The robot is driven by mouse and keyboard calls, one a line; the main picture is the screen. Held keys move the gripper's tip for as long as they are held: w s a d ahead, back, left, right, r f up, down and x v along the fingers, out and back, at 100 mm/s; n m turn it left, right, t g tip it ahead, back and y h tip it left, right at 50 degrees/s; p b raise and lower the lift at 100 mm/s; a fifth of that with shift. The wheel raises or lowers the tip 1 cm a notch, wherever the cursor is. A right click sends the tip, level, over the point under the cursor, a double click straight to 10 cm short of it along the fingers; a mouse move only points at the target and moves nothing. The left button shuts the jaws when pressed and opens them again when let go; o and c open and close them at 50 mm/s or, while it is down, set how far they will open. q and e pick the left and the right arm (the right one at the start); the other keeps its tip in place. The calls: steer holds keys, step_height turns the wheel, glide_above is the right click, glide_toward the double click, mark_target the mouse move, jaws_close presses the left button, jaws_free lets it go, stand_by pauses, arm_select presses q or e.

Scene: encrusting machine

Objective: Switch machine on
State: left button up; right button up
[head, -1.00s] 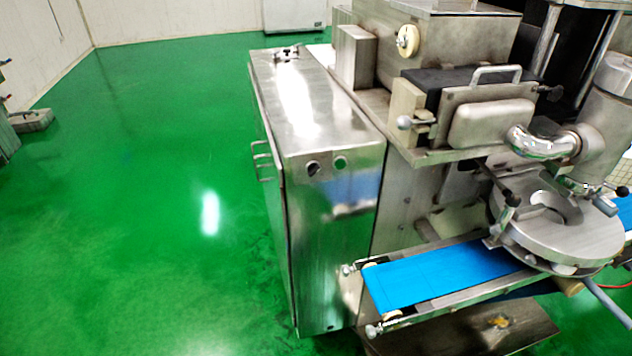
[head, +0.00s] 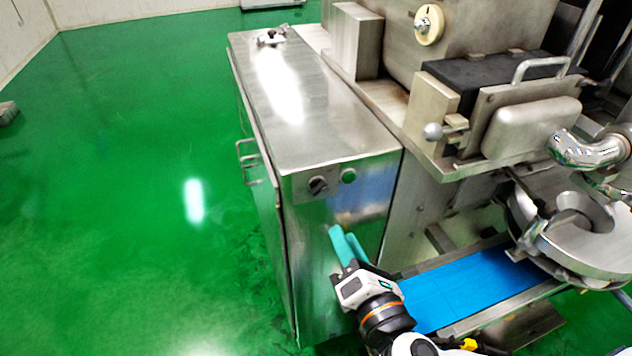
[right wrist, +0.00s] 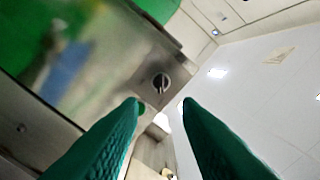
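The metal cabinet (head: 300,120) of the machine has a dark rotary knob (head: 317,185) and a green round button (head: 348,176) on its front face near the top edge. My right gripper (head: 343,234) has teal fingers and is in front of the cabinet's face, below the knob and button. In the right wrist view the fingers (right wrist: 163,104) are apart with nothing between them. The knob (right wrist: 161,82) shows just beyond the gap between the fingertips. My left gripper is not in view.
A blue conveyor belt (head: 470,288) lies to the right of my right gripper, with a round metal unit (head: 590,245) over its far end. Door handles (head: 247,162) stick out on the cabinet's left side.

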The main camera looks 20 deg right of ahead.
mark_target(320, 191)
steer(key=w, duration=0.5)
steer(key=w+b, duration=0.1)
steer(key=w, duration=0.4)
steer(key=shift+w+a+r, duration=0.15)
steer(key=shift+w, duration=0.4)
steer(key=shift+c, duration=0.3)
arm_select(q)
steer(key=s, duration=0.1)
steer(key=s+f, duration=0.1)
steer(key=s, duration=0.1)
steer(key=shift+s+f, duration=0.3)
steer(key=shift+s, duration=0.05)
arm_select(e)
jaws_close()
